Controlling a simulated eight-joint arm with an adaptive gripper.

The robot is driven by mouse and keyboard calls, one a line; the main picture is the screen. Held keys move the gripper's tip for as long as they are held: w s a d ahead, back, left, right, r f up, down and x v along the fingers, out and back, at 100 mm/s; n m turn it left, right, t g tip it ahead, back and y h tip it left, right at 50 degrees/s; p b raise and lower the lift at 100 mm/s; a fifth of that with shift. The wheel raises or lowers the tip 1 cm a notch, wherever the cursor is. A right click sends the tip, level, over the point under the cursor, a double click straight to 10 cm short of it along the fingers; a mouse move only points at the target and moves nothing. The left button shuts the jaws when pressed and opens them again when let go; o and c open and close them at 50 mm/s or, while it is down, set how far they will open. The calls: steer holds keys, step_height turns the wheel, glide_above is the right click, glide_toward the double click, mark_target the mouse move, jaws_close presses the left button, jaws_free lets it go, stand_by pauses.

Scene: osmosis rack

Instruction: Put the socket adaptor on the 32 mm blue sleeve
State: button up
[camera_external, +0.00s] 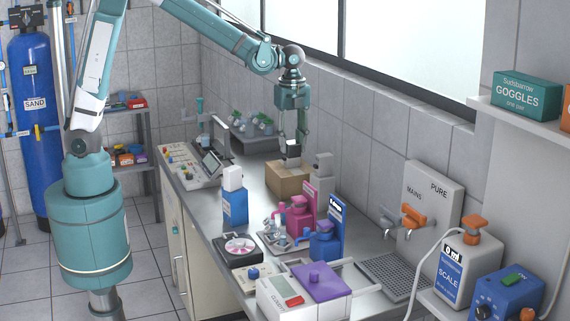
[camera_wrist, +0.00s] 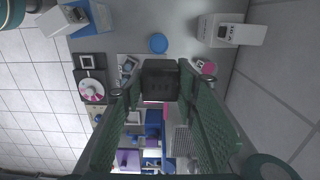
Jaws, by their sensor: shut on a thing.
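My gripper (camera_external: 291,150) hangs fingers down above the counter, in front of or over a brown box. In the wrist view its fingers (camera_wrist: 160,86) are shut on a small dark block (camera_wrist: 160,78) with faint markings, which looks to be the socket adaptor. In the outside view this block is only a dark patch between the fingertips. A blue sleeve-like fitting (camera_external: 325,244) stands nearer the outside camera with a blue sign behind it. It shows partly as blue shapes between the fingers in the wrist view (camera_wrist: 153,120). Its 32 mm marking cannot be read.
A brown box (camera_external: 287,182) is below my gripper. A pink fitting (camera_external: 298,222) stands between it and the blue one. A blue-and-white bottle (camera_external: 235,205) is to the left, a grey container (camera_external: 322,168) to the right. A blue disc (camera_wrist: 158,43) lies on the counter.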

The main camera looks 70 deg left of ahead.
steer(key=shift+s+a, duration=0.3)
steer(key=shift+a, duration=0.4)
step_height(320, 180, down, 11)
steer(key=shift+d, duration=0.15)
steer(key=shift+f, duration=0.1)
steer(key=shift+f, duration=2.85)
steer(key=shift+f+p, duration=0.3)
steer(key=shift+f, duration=1.75)
steer(key=shift+f, duration=0.2)
